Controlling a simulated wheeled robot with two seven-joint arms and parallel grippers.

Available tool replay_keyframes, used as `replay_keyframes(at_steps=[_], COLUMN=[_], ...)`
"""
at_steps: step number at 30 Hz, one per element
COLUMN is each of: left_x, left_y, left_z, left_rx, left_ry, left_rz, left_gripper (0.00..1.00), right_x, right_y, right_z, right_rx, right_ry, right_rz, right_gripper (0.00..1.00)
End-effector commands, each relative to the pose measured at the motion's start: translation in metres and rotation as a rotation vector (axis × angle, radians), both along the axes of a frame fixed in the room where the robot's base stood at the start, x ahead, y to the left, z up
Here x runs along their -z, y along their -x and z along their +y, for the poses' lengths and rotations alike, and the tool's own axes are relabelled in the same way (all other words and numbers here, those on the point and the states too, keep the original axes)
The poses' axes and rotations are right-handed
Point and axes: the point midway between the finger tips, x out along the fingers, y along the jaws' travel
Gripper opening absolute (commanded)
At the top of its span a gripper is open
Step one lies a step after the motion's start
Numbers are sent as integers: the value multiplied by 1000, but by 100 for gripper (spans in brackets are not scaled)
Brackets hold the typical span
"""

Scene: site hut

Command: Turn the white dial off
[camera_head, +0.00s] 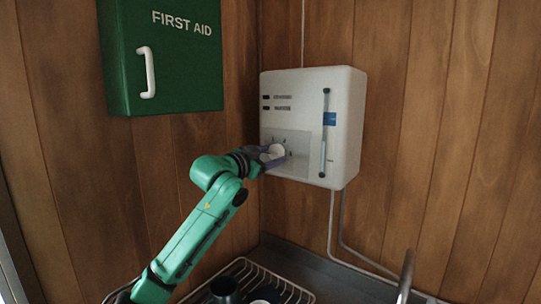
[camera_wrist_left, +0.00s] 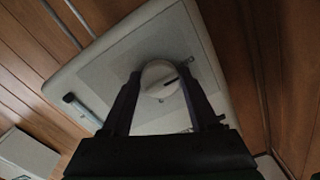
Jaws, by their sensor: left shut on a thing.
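The white dial (camera_head: 275,152) is on the lower left of the front of a white wall box (camera_head: 343,130). It also shows in the left wrist view (camera_wrist_left: 156,74), round, with a dark mark on its face. My left gripper (camera_head: 268,156) is at the dial, its fingers on either side of it and shut on it. In the left wrist view the two dark fingers (camera_wrist_left: 157,88) reach up to the dial's edges. The left gripper hides part of the dial in the head view. My right gripper is in neither view.
A green first aid cabinet (camera_head: 176,60) with a white handle hangs left of the box, above my left arm. Below are a wire rack (camera_head: 287,288) with dark items and a grey tap (camera_head: 405,272). Pipes run down from the box. The wood wall at right is clear.

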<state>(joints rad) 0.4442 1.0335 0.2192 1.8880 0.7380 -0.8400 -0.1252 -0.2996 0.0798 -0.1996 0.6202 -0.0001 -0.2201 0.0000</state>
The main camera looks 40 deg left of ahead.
Motion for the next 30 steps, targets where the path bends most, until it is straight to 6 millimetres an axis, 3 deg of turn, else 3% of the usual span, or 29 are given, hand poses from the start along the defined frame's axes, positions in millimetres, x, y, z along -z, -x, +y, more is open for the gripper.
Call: replay_keyframes(at_steps=[9,25,26,27,30], left_x=[2,1,0,0,0], left_y=[-1,0,0,0,0], left_z=[-2,-1,-1,-1,-1], left_rx=[4,3,3,2,2], left_ry=[133,155,154,154,153], left_rz=[-10,-16,-16,-17,-18], left_gripper=[5,5,72,87,87], right_x=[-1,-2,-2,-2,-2], right_y=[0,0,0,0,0], right_z=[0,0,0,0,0], right_rx=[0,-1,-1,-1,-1], right_ry=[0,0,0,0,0], right_rz=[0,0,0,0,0], right_gripper=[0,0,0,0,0])
